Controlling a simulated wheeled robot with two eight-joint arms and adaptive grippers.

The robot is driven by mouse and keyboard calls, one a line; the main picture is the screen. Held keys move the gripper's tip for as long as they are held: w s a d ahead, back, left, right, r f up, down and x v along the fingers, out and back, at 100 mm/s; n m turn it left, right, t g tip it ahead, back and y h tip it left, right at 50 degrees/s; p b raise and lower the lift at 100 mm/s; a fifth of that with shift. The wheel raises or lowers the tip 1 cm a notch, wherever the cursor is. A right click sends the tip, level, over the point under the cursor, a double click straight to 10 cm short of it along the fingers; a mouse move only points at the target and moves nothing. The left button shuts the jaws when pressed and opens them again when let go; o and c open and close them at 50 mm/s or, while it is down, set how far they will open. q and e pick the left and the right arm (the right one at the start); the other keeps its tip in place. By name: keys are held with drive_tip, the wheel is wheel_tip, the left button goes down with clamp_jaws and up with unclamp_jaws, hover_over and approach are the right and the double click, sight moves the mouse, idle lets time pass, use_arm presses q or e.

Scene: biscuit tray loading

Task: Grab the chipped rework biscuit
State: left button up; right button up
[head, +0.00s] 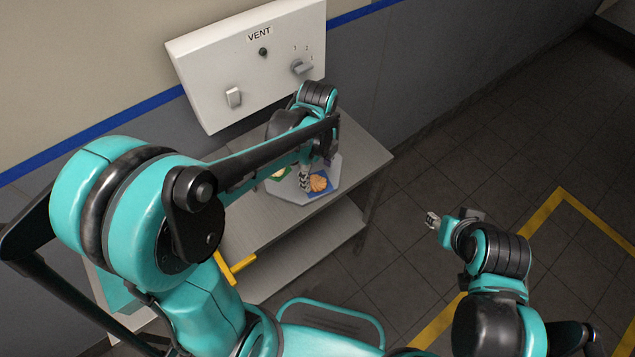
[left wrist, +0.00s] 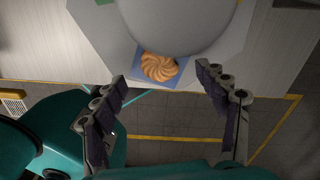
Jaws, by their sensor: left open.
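A round, golden-brown biscuit with swirled ridges (head: 318,183) lies on a blue square on a light grey tray (head: 331,164). In the left wrist view the biscuit (left wrist: 159,67) sits near the middle, on the blue square (left wrist: 184,73). I cannot make out a chip in it. My left gripper (head: 305,178) is low over the tray, just beside the biscuit in the head view. In the left wrist view its fingers (left wrist: 160,75) are spread, one on each side of the biscuit, with nothing between them gripped. My right gripper (head: 452,217) is away over the floor, fingers apart and empty.
The tray stands on a grey table (head: 357,150) with a lower shelf. A white panel marked VENT (head: 215,62), with knobs, is on the wall behind. A green patch (head: 283,173) is partly hidden behind my left arm. Open floor lies right of the table.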

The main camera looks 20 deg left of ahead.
sight(317, 181)
use_arm(q)
wheel_tip(317, 181, down, 3)
drive_tip(key=shift+w+f+b, duration=0.1)
drive_tip(key=shift+b, duration=0.35)
drive_tip(key=shift+c, duration=0.4)
drive_tip(key=c, duration=0.8)
drive_tip(key=shift+o, duration=0.2)
